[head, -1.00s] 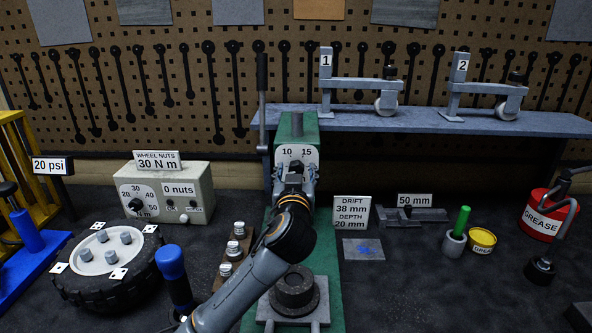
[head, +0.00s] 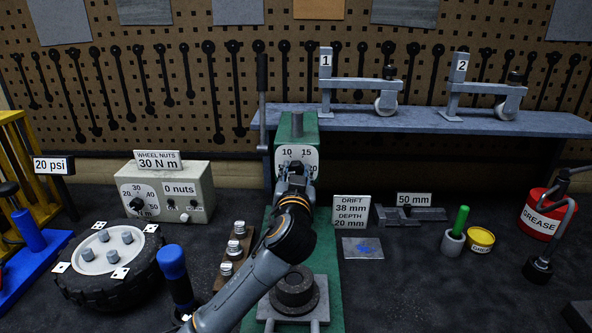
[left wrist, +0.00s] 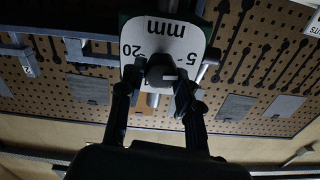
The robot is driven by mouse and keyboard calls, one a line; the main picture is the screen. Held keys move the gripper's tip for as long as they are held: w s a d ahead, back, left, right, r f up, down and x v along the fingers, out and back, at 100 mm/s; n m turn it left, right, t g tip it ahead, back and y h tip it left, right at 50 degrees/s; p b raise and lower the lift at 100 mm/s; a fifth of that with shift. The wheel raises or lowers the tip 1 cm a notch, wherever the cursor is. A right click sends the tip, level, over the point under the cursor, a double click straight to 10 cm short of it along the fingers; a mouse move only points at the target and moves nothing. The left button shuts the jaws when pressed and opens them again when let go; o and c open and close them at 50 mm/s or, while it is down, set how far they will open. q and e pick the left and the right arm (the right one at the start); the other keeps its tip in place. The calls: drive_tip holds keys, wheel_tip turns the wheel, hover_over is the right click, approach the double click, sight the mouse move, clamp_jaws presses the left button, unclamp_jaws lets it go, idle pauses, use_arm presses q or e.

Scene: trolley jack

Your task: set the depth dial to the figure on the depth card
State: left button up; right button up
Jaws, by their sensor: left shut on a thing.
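The depth dial (head: 298,154) is a white plate with black figures on the green press (head: 331,250). In the head view 10, 15 and 20 show at its top and right. In the left wrist view the dial (left wrist: 165,38) appears upside down with 20, 5 and mm. My left gripper (head: 296,180) is shut on the dark dial knob (left wrist: 160,68), one finger on each side. A small pale mark shows on the knob; the figure it points at is unclear. The depth card (head: 351,213) reads DRIFT 38 mm, DEPTH 20 mm. My right gripper is not in view.
A wheel-nut tester box (head: 165,192) and tyre (head: 108,263) stand left. Several bolts on a wooden strip (head: 224,270) lie near my left arm. A 50 mm vice (head: 415,215) and grease tubs (head: 540,220) stand right. A blue shelf (head: 430,121) is behind.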

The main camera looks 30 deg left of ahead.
use_arm(q)
drive_tip(key=m+p, duration=0.3)
drive_tip(key=m, duration=0.2)
drive_tip(key=shift+m, duration=0.3)
drive_tip(key=m+p, duration=0.3)
drive_tip(key=m, duration=0.1)
drive_tip(key=shift+d, duration=0.1)
drive_tip(key=m+p, duration=0.5)
drive_tip(key=m, duration=0.1)
drive_tip(key=shift+w+m, duration=0.1)
drive_tip(key=shift+m, duration=0.3)
drive_tip(key=m+p, duration=0.2)
drive_tip(key=m, duration=0.1)
drive_tip(key=shift+f+m, duration=0.15)
drive_tip(key=shift+m, duration=0.15)
drive_tip(key=m, duration=0.3)
drive_tip(key=shift+f+m, duration=0.15)
drive_tip(key=shift+m, duration=0.15)
drive_tip(key=m, duration=1.1)
drive_tip(key=shift+m, duration=0.4)
drive_tip(key=m, duration=0.4)
drive_tip(key=shift+a+m, duration=0.2)
drive_tip(key=shift+m, duration=0.2)
